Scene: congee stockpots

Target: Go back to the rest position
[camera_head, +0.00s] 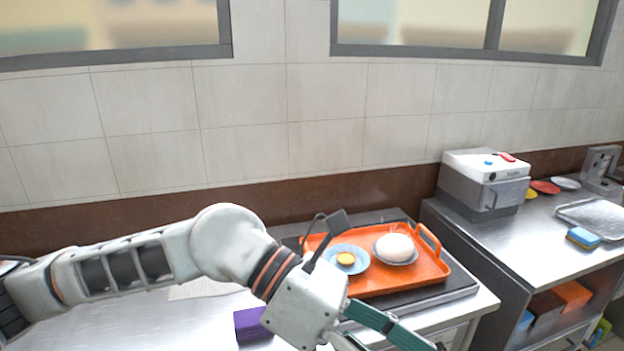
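My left arm reaches in from the left edge across the counter. Its gripper (378,326) is at the bottom, in front of the orange tray (428,268). Green finger parts show, but the bottom edge of the view cuts off the rest, so I cannot tell whether it is open or shut. On the tray, a blue plate (358,266) holds a small yellow item (346,258), and another plate holds a white rounded item (394,246). The gripper's wrist hides part of the tray's left side. My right gripper is not in view.
A purple block (248,325) lies close beside my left wrist. A grey and white machine (484,184) stands on the right counter. Small coloured plates (545,187), a sponge (582,238) and a metal tray (597,218) are farther right. The wall is behind.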

